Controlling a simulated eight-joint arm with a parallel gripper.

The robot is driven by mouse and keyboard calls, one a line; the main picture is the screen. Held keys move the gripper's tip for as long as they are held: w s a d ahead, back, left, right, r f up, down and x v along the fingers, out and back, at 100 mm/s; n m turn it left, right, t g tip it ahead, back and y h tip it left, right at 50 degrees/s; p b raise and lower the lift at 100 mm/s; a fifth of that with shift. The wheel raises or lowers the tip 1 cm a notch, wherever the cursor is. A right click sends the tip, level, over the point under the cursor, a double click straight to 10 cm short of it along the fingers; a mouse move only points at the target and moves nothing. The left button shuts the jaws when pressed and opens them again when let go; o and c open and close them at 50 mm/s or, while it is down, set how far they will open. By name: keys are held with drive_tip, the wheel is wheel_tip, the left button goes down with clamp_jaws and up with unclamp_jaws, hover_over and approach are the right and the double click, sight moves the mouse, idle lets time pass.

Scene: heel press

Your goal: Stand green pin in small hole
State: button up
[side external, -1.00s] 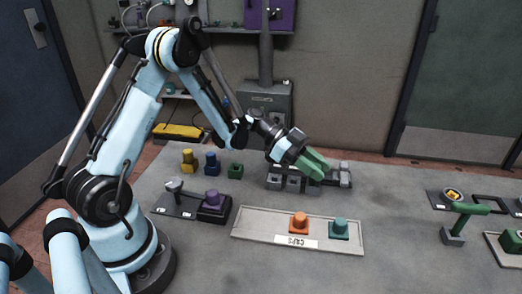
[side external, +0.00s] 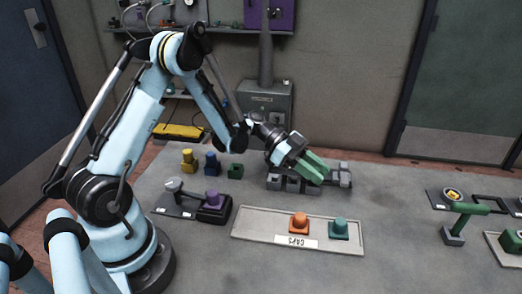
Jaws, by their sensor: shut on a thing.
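My gripper (side external: 318,171), with green fingers, is shut and points down to the right over the row of grey blocks (side external: 276,181) at the back middle of the table. The thing between its fingers is hidden, and I take it to be the green pin, which I cannot make out separately. The fingers cover part of the blocks, so the small hole does not show. I cannot tell whether the pin touches a block. A low green block (side external: 235,171) stands left of the gripper, beside a blue piece (side external: 212,163) and a yellow piece (side external: 188,161).
A pale tray (side external: 262,224) marked CAPS holds an orange cap (side external: 299,223) and a teal cap (side external: 339,230) in front. A dark fixture with a purple knob (side external: 212,198) stands left. A green-topped T-shaped piece (side external: 468,209) stands right. Table between tray and right-hand pieces is clear.

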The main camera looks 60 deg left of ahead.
drive_tip(key=shift+f, duration=0.4)
idle(0.3)
drive_tip(key=o, duration=1.1)
drive_tip(key=v, duration=1.2)
drive_tip(key=shift+s, duration=0.1)
drive_tip(key=shift+d+r, duration=0.1)
